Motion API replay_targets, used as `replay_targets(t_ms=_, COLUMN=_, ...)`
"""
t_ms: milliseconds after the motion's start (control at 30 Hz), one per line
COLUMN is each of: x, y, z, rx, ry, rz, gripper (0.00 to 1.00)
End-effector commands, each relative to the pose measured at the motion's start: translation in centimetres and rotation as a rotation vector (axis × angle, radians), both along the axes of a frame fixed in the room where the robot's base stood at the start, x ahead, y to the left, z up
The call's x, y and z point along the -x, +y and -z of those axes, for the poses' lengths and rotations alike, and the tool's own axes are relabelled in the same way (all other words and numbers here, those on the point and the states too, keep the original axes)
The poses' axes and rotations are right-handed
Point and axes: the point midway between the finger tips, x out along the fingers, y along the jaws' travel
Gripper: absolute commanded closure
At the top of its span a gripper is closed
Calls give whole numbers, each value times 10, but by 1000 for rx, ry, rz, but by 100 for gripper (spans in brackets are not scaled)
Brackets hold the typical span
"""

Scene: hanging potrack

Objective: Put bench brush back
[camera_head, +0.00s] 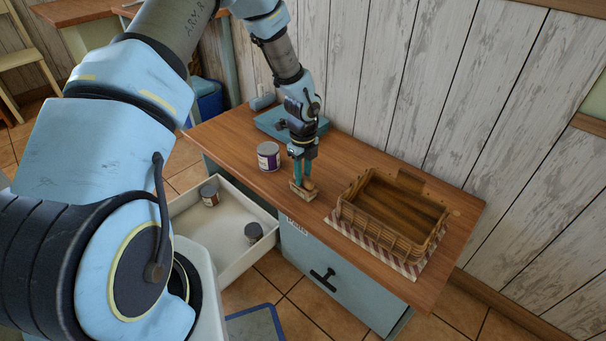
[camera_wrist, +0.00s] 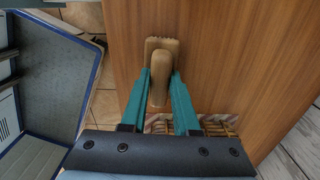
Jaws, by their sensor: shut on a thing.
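The bench brush (camera_head: 303,190) is a small wooden brush with a light block and a rounded handle. My gripper (camera_head: 302,181) points down over the desk and is shut on it. In the wrist view the brush (camera_wrist: 161,58) sits between the two teal fingers (camera_wrist: 160,88), which press on either side of its handle. The brush is at or just above the desk top (camera_head: 345,150); I cannot tell whether it touches. A wicker basket (camera_head: 350,213) on a striped cloth (camera_head: 369,245) stands to the right of my gripper. Its inside looks empty.
A purple-and-white can (camera_head: 268,156) stands left of my gripper. A blue flat object (camera_head: 275,122) lies at the desk's back left. An open white drawer (camera_head: 222,228) holds two cans (camera_head: 210,194). The desk between brush and basket is clear. A plank wall (camera_head: 440,90) stands behind.

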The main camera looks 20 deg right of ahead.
Motion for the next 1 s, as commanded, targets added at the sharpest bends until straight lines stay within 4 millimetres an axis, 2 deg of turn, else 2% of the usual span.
replay_targets(t_ms=133, x=0, y=0, z=2, rx=0, ry=0, rz=0, gripper=100)
replay_targets(t_ms=167, x=0, y=0, z=2, rx=0, ry=0, rz=0, gripper=70)
replay_targets(t_ms=467, x=0, y=0, z=2, rx=0, ry=0, rz=0, gripper=36)
replay_targets(t_ms=767, x=0, y=0, z=-1, rx=1, ry=0, rz=0, gripper=36)
replay_targets(t_ms=867, x=-1, y=0, z=-11, rx=1, ry=-2, rz=-1, gripper=36)
replay_targets(t_ms=1000, x=-1, y=0, z=-36, rx=2, ry=-3, rz=-1, gripper=36)
